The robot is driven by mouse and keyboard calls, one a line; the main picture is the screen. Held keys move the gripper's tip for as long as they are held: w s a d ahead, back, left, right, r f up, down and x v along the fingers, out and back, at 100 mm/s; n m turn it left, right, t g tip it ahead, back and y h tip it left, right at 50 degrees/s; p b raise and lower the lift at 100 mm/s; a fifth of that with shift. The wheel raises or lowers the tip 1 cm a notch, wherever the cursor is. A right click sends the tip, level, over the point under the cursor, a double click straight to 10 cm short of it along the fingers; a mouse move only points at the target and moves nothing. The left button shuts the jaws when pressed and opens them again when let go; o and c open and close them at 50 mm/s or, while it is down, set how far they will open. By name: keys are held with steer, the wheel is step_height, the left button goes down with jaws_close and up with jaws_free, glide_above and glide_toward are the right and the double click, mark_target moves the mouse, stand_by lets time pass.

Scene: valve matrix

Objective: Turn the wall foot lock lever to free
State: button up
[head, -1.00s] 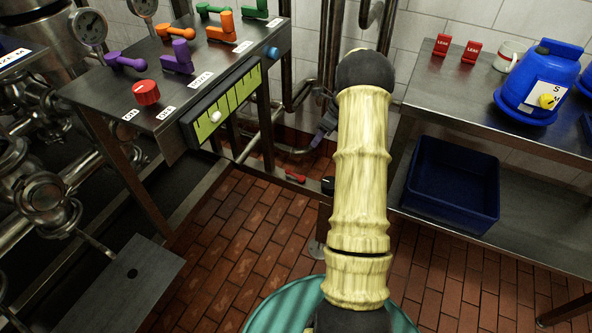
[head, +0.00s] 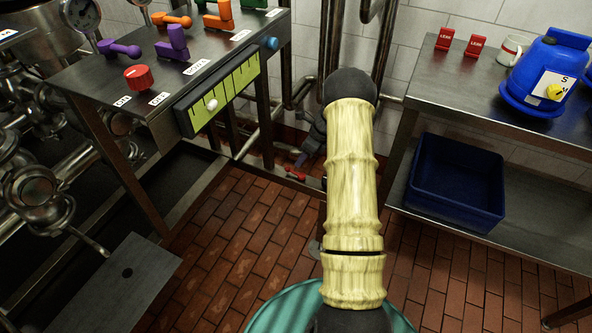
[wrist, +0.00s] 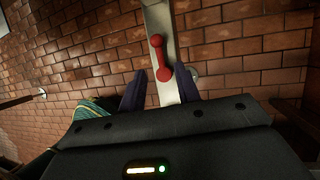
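The foot lock lever is a red bar with rounded ends (wrist: 160,58), on a pale metal strip (wrist: 158,20) low by the floor. In the head view the red lever (head: 294,173) shows small near the wall foot, beside my gripper (head: 301,160). In the wrist view my gripper (wrist: 160,90) is open, with its two dark purple fingers apart. The lever lies ahead of the gap between them, its near end close to the fingertips. I cannot tell whether a finger touches it. My arm hides part of the wall foot in the head view.
A valve table (head: 84,77) with coloured levers and a yellow-green gauge panel (head: 222,97) stands left. A steel bench (head: 450,93) with a blue tub (head: 456,183) on its lower shelf stands right. Pipes run along the wall. Brick floor (head: 235,230) between is clear.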

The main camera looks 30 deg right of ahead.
mark_target(295, 172)
steer(key=b+x, duration=0.1)
steer(key=x, duration=0.4)
steer(key=shift+w+a+f, duration=0.1)
steer(key=shift+a+f, duration=0.05)
steer(key=shift+f, duration=0.25)
jaws_close()
